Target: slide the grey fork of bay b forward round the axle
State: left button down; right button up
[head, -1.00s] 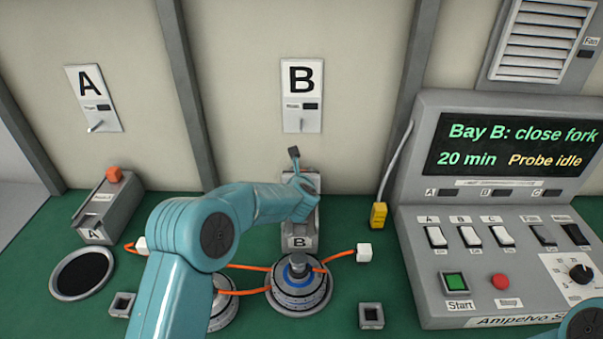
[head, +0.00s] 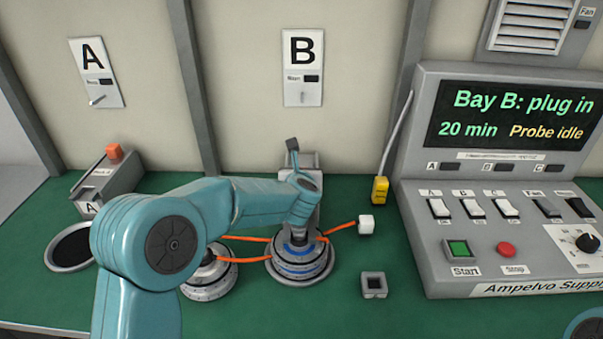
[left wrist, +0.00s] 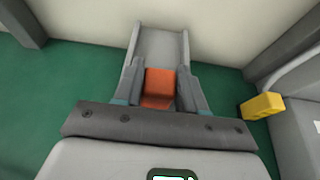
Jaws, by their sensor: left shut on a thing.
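My left gripper (left wrist: 160,78) is shut on the orange grip block (left wrist: 158,90) of bay B's fork. Its fingers stand on either side of the block, in front of a grey channel (left wrist: 159,47) in the left wrist view. In the head view my left arm reaches across to bay B and covers most of the fork. The grey hub motor (head: 300,268) with a blue ring stands just below my wrist. The top of its axle is hidden by my arm, and so is the exact fit of the fork round it. My right gripper is out of view.
An orange cable with a white plug (head: 366,225) runs right of the motor. A second motor (head: 208,278) stands to the left. A square socket (head: 374,285), a yellow connector (head: 380,189) and the console (head: 520,200), reading "Bay B: plug in", are to the right.

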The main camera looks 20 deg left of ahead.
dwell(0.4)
pick_arm(q)
jog(key=c, duration=0.7)
grip_release()
jog(key=shift+s, duration=0.1)
jog(key=shift+s+r, duration=0.1)
jog(key=b+v, duration=0.1)
jog(key=v, duration=1.3)
jog(key=shift+s+d+r, duration=0.15)
jog(key=shift+s, duration=0.1)
jog(key=shift+v, duration=0.75)
